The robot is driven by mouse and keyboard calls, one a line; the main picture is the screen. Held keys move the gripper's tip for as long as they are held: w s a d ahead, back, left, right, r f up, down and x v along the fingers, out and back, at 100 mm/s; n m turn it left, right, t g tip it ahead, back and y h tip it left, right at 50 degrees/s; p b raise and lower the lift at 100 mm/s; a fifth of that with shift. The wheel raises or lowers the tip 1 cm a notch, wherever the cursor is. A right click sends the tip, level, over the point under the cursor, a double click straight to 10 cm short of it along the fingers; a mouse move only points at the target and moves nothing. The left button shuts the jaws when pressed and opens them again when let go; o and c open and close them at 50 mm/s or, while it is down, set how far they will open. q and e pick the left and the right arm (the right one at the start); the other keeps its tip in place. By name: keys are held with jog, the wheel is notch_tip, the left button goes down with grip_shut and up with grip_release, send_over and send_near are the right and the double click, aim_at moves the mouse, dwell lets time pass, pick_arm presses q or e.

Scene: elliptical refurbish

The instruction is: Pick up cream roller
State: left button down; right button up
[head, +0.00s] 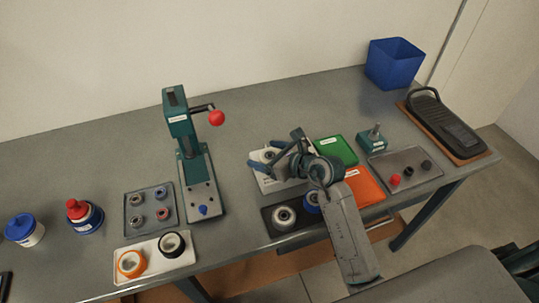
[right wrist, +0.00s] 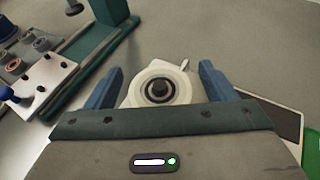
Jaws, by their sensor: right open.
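The cream roller (right wrist: 138,92), a pale round body with a dark ringed bore, lies between the blue fingers of my right gripper (right wrist: 161,78) in the right wrist view. There is a visible gap on each side, so the fingers do not grip it. In the head view my right gripper (head: 268,156) is open over the back left of a white labelled plate (head: 264,184). The gripper and wrist largely hide the roller there. My left gripper is not in view.
A green press (head: 181,130) with a red knob stands left of my right gripper. A dark tray (head: 270,229) holds a grey roller and a blue one. Green (head: 336,150) and orange (head: 366,187) trays lie right. A blue bin (head: 394,64) stands at the back right.

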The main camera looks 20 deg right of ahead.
jog(key=c, duration=1.1)
